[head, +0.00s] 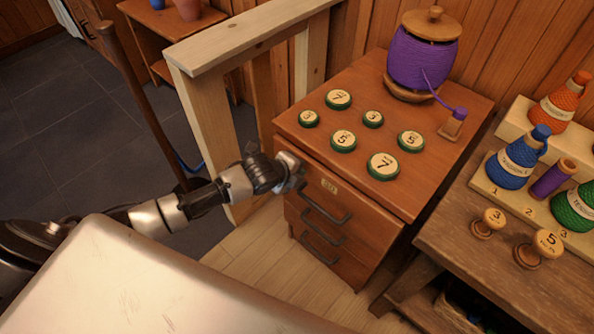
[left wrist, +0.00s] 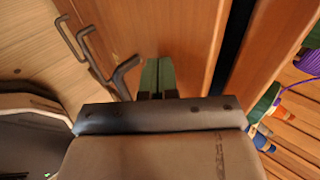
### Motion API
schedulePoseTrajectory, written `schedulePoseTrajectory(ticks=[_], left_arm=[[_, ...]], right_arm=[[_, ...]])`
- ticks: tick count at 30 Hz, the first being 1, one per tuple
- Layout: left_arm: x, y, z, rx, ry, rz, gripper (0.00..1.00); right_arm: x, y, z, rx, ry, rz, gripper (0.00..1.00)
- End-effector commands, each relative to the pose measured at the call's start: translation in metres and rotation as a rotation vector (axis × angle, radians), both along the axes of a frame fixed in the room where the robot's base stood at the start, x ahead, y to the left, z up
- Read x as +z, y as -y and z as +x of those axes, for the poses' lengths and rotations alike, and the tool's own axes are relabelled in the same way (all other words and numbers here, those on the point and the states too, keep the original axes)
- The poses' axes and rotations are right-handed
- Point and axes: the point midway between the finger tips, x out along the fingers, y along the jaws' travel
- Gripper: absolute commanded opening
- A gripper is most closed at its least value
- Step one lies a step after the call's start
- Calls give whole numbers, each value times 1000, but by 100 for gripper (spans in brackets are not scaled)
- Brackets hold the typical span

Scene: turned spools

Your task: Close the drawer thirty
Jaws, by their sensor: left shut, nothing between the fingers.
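Drawer thirty (head: 318,176), with a small "30" plate (head: 328,187) and a dark bar handle (head: 326,208), is the top drawer of a reddish wooden cabinet (head: 440,90). In the left wrist view a dark gap runs between the drawer front (left wrist: 180,35) and the cabinet top; how far the drawer stands out is hard to tell. My left gripper (head: 298,170) is at the upper left of the drawer front. Its green fingers (left wrist: 158,77) are shut and empty, pointing at the front; contact is unclear. My right gripper is out of view.
Two lower handles (head: 320,247) stick out below. Round numbered tokens (head: 343,140) and a purple spool (head: 422,55) sit on the cabinet.

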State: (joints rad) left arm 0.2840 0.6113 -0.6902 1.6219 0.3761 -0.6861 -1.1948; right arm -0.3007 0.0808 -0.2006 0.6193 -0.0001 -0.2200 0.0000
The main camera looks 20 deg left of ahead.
Motion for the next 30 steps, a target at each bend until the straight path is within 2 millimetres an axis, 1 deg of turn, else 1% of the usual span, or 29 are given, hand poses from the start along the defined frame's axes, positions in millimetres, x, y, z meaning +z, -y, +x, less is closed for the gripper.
schedulePoseTrajectory(ticks=[8, 11, 15, 17, 26, 30], left_arm=[[0, 0, 1, 1, 0, -1, 0], [0, 3, 8, 1, 1, -1, 0], [1, 8, 23, 1, 1, -2, 0], [0, 9, 26, 1, 1, -2, 0], [2, 9, 27, 1, 6, -4, 0], [4, 8, 25, 2, 6, -3, 0]], right_arm=[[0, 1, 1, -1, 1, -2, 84], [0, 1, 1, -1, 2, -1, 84], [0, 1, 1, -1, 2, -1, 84], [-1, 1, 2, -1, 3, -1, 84], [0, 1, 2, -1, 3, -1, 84], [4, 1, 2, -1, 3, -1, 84]])
